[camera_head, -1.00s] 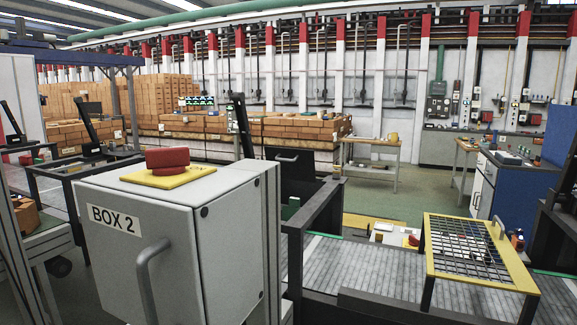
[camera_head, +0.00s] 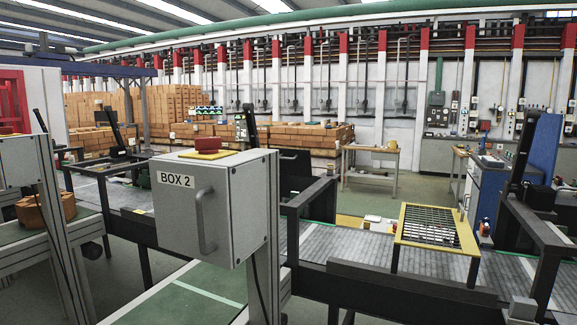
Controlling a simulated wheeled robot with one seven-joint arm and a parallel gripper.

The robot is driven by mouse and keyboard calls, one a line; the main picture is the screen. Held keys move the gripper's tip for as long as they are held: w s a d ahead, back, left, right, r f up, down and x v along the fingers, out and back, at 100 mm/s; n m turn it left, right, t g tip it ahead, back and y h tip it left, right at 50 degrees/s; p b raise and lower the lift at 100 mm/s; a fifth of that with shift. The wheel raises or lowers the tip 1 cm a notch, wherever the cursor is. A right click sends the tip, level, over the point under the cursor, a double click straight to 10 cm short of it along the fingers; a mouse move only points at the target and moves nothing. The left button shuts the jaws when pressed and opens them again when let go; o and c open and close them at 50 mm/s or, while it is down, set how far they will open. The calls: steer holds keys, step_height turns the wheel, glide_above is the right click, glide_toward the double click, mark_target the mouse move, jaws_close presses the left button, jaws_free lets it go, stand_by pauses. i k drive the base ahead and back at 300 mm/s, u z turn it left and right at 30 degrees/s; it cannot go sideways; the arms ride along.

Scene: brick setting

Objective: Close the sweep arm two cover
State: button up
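My gripper is not in view.
Dark conveyor side rails (camera_head: 400,292) run along the near side. A blue-sided cabinet (camera_head: 489,190) stands behind at right.

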mark_target(294, 161)
steer(key=u, duration=1.55)
steer(key=k, duration=0.1)
steer(key=z, duration=2.65)
steer(key=i, duration=1.5)
steer(key=u, duration=0.65)
